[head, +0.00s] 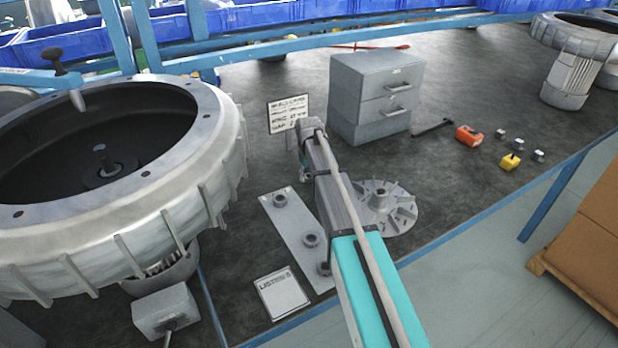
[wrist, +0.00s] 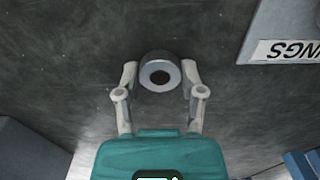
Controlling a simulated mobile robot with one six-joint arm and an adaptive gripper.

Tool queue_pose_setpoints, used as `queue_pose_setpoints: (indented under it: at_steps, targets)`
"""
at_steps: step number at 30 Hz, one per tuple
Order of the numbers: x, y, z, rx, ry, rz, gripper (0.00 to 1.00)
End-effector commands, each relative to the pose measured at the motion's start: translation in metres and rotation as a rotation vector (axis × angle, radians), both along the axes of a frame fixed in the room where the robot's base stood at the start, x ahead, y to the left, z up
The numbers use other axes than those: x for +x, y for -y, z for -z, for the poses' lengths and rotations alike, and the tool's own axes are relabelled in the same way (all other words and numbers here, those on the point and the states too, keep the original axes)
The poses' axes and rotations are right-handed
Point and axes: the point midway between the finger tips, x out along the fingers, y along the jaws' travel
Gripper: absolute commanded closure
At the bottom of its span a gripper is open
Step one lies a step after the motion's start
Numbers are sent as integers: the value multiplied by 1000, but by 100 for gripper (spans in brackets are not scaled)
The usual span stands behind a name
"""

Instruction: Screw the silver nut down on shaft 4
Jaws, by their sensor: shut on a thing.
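In the wrist view, my gripper (wrist: 160,78) is shut on a round grey ring with a dark hole (wrist: 159,57). It looks like the silver nut, but I cannot make out threads or flats. Dark bench top lies beyond it. In the head view, my gripper (head: 303,172) is mostly hidden beside my arm, over the bench right of the large housing. The nut is not clearly visible there. A dark upright shaft (head: 102,158) stands inside the housing (head: 205,130), apart from my gripper. I cannot read any shaft number.
A pale plate (head: 292,222) carries several dark rings. A finned impeller (head: 400,215) lies right of my arm. A grey drawer cabinet (head: 345,75), a sign board (head: 285,110) and a lettered card (head: 282,292) stand or lie nearby.

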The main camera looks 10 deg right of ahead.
Motion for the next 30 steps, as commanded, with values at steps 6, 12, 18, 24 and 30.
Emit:
queue_pose_setpoints:
  at_steps: [6,12,18,24,30]
  targets:
    - [0,0,-12,0,0,0,98]
    - [0,0,-20,0,0,0,98]
    - [0,0,-29,0,0,0,98]
    - [0,0,-37,0,0,0,98]
    - [0,0,-43,0,0,0,98]
